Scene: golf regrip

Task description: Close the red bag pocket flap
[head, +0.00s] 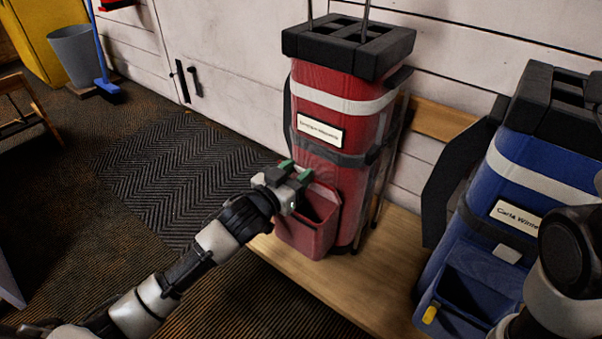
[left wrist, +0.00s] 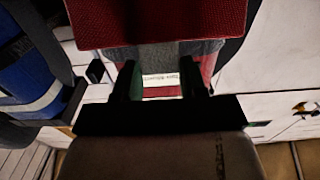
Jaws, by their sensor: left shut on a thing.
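The red golf bag (head: 325,95) stands upright on a wooden platform, with a white name label on its front. Its red pocket (head: 305,235) sits low on the front, and its dark inside shows from above, so it is open. My left gripper (head: 296,171) is at the pocket's upper edge, its green-tipped fingers closed on the red pocket flap, which they largely hide. In the left wrist view the fingers (left wrist: 160,82) stand in front of the red bag (left wrist: 155,20), with the label between them. My right arm shows at the right edge; its gripper is out of frame.
A blue golf bag (head: 475,185) with an open front pocket stands to the right. The wooden platform (head: 395,255) lies beneath the bags, with a pale panelled wall (head: 235,60) behind. A grey bucket (head: 75,55) stands far left. The dark mat (head: 170,165) is clear.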

